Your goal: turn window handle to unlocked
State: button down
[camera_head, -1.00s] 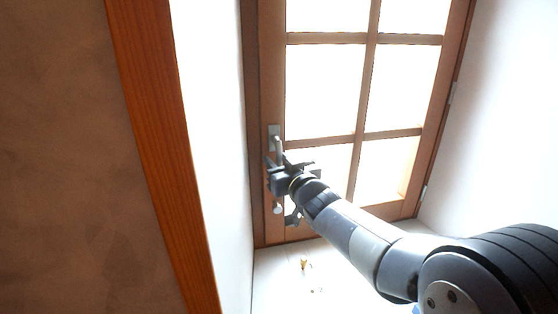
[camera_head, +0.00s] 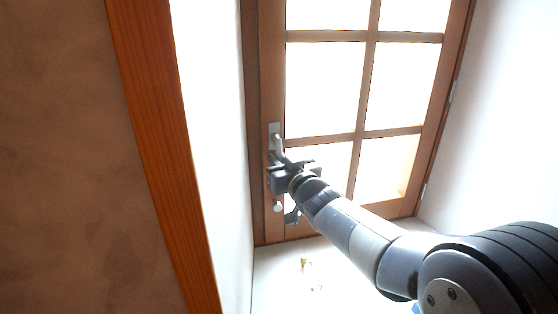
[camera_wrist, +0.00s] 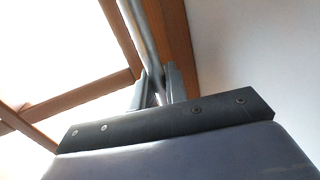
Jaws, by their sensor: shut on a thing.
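The window handle (camera_head: 276,142) is a grey metal lever on a plate on the left stile of the wood-framed window (camera_head: 368,90). It hangs down from its pivot, tilted slightly to the right at its lower end. My gripper (camera_head: 277,162) is at the lever's lower part, which it hides in the head view. In the wrist view the metal lever (camera_wrist: 142,35) runs down between the two fingers of my gripper (camera_wrist: 156,88), which are shut on it. The window sash looks closed in its frame.
A white reveal wall (camera_head: 215,130) stands close on the left, with an orange-brown wooden post (camera_head: 165,140) before it. A white wall (camera_head: 500,130) is on the right. A small gold-coloured object (camera_head: 304,263) lies on the pale sill below.

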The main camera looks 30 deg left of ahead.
jog(key=shift+d, duration=0.1)
jog(key=d+r+n+h, duration=0.1)
jog(key=n, duration=0.3)
jog(key=w+n+h, duration=0.1)
jog(key=n, duration=0.3)
jog(key=w+d+r+n+p, duration=0.1)
jog(key=n, duration=0.3)
jog(key=shift+w+d+r+h, duration=0.2)
jog(key=shift+d+r+h, duration=0.1)
jog(key=shift+d+h, duration=0.1)
jog(key=shift+r+n+t+h, duration=0.25)
jog(key=shift+r+n, duration=0.1)
jog(key=shift+n, duration=0.6)
jog(key=shift+r+n+t+h, duration=0.15)
jog(key=shift+r+n+h, duration=0.15)
jog(key=shift+n, duration=0.65)
jog(key=shift+w, duration=0.1)
jog(key=c, duration=1.5)
grip_release()
jog(key=shift+r, duration=0.1)
